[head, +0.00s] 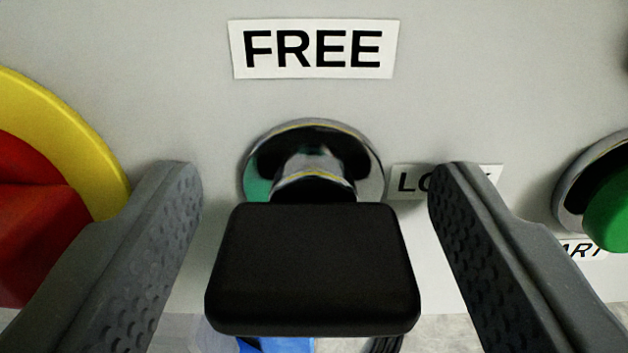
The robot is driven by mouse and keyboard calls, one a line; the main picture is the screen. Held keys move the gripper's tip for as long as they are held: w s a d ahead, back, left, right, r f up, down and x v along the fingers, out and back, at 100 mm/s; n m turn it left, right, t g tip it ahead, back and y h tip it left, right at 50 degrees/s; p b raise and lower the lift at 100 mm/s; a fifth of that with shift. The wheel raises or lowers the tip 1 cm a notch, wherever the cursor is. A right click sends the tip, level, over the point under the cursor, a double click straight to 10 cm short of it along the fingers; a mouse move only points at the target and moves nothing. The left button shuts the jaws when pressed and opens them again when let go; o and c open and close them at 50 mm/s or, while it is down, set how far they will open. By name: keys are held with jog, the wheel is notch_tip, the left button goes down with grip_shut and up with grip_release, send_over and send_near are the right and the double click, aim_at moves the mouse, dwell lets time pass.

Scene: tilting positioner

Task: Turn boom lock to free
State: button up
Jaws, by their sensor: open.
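The boom lock is a black, block-shaped handle (312,270) on a shiny chrome collar (372,165), set on a light grey panel. A "FREE" label (312,48) is above it. A label (408,182) starting with "LO" is to its right, partly hidden behind my right finger. My gripper (315,185) is open, with one grey, textured finger on each side of the handle. There is a visible gap between each finger and the handle. The broad face of the handle faces me, and I cannot tell which label it is set to.
A red knob (35,230) on a yellow ring (75,140) is close beside the left finger. A green button (608,212) with a chrome ring is at the right edge, above a label (583,249) ending in "ART".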

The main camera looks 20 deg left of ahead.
jog(key=shift+c, duration=0.3)
jog(key=c, duration=0.9)
